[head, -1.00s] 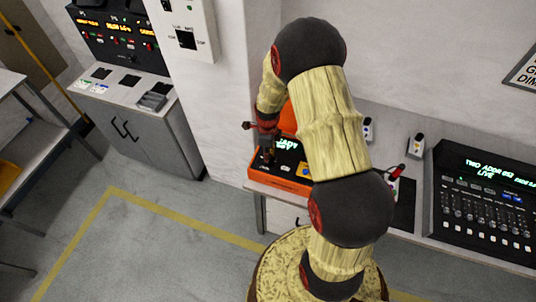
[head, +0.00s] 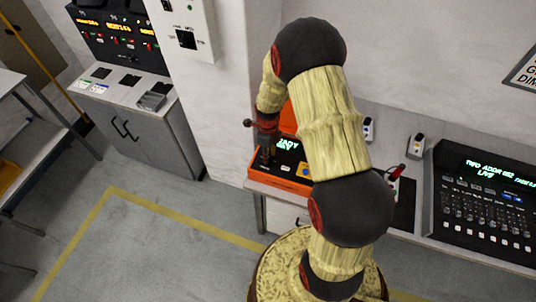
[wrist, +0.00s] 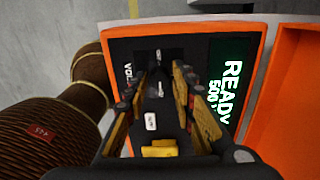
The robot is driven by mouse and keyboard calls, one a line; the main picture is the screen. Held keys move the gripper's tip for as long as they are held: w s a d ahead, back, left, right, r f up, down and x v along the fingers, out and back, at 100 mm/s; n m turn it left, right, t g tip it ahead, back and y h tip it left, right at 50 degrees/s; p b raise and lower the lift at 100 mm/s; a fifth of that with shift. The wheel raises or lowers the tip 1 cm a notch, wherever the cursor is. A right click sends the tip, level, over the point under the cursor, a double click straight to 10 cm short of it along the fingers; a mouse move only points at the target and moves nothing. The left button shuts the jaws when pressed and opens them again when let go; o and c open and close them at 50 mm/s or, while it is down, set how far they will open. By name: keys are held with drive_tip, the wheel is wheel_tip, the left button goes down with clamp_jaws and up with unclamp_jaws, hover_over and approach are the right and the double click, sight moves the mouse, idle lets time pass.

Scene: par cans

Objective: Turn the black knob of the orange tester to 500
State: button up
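The orange tester (head: 281,183) stands on the bench, its orange lid (head: 288,117) raised behind it. In the wrist view its case rim (wrist: 133,10) frames a black panel, and the green display (wrist: 228,90) reads READY and 500. The black knob (wrist: 160,88), with a pale mark, shows between my fingers against the dark panel; its outline is hard to make out. My gripper (wrist: 161,72) points down at the panel, fingers apart on either side of the knob. I cannot tell whether they touch it. In the head view my gripper (head: 267,154) is over the tester's left part.
A yellow button (wrist: 160,149) and a white button (wrist: 151,121) sit on the panel near my fingers. A lighting console (head: 485,205) stands on the bench to the right. A grey console cabinet (head: 145,125) stands at left. The floor between is clear.

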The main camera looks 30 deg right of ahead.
drive_tip(key=shift+o, duration=1.3)
drive_tip(key=shift+r, duration=0.1)
wheel_tip(320, 180, up, 12)
